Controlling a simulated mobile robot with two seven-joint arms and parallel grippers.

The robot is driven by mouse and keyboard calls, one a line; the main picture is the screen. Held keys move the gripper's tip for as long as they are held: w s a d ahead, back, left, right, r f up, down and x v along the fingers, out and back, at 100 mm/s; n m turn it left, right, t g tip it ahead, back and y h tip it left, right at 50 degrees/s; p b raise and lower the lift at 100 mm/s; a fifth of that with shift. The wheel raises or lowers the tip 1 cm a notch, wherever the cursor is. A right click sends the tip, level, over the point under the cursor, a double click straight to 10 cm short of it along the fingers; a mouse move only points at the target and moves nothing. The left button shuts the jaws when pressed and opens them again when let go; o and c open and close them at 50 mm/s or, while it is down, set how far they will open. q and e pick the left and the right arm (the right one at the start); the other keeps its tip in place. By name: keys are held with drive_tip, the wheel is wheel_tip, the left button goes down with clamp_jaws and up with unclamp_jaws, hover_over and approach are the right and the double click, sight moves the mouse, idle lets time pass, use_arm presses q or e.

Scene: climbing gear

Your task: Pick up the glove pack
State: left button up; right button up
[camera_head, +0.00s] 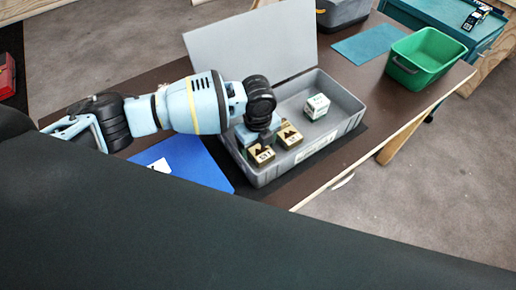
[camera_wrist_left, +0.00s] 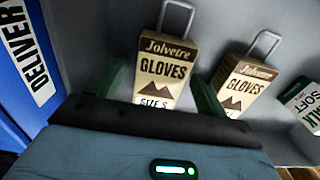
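Two tan glove packs with wire loops are in the grey open box (camera_head: 345,127). The nearer pack (camera_head: 261,154) is the left one in the left wrist view (camera_wrist_left: 165,72), labelled "Jolvetre GLOVES SIZE S". The other pack (camera_head: 289,136) is to its right, and also shows in the wrist view (camera_wrist_left: 242,86). My left gripper (camera_head: 255,138) reaches down into the box. In the wrist view its green fingers (camera_wrist_left: 162,92) are apart, one on each side of the left pack. I cannot tell whether they touch it. My right gripper is not in view.
A white and green carton (camera_head: 317,106) is in the box, right of the packs. The box's lid (camera_head: 250,45) stands open behind. A blue mat (camera_head: 190,160) lies left of the box, marked "DELIVER" in the wrist view. A green bin (camera_head: 425,58) stands at the table's right end.

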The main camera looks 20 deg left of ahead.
sight(258, 147)
use_arm(q)
drive_tip(key=c, duration=1)
wheel_tip(258, 147, up, 10)
